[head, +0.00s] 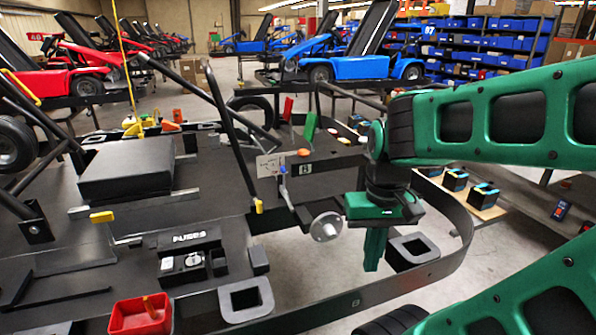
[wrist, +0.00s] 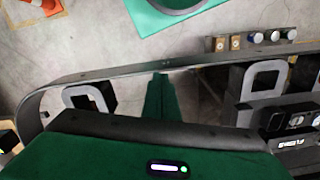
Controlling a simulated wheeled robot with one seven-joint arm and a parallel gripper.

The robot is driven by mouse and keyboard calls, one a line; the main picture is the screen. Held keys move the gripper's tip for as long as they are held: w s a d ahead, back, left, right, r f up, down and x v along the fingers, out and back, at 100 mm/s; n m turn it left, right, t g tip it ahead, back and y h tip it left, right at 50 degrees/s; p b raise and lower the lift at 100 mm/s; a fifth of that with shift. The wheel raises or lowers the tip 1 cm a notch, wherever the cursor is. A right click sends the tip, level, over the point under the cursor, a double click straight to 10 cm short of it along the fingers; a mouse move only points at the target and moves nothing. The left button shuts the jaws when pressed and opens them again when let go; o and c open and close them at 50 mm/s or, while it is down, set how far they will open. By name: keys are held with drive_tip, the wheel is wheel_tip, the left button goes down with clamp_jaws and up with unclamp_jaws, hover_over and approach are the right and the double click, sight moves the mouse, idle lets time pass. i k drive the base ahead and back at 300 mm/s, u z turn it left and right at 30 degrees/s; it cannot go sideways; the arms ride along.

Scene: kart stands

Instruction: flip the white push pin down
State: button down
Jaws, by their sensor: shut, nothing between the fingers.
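I cannot tell for certain which thing is the white push pin. A small round white part (head: 193,260) sits on a black box (head: 186,268) at the front of the kart floor in the head view. The box also shows at the right edge of the wrist view (wrist: 291,122). My gripper (head: 372,267) is shut and empty, pointing down near the curved front rail, right of a round metal flange (head: 325,227). In the wrist view its green fingers (wrist: 160,78) are together, left of the box and apart from it.
Square grey-rimmed tubes stand inside the rail, one beside my gripper (head: 413,246) and one further left (head: 246,298). A small upright lever (head: 283,185) stands by a white plate (head: 270,165). A red bin (head: 141,316) is at the front. The curved black rail (head: 465,225) borders the area.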

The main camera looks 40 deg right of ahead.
sight(363, 140)
drive_tip(key=z, duration=0.8)
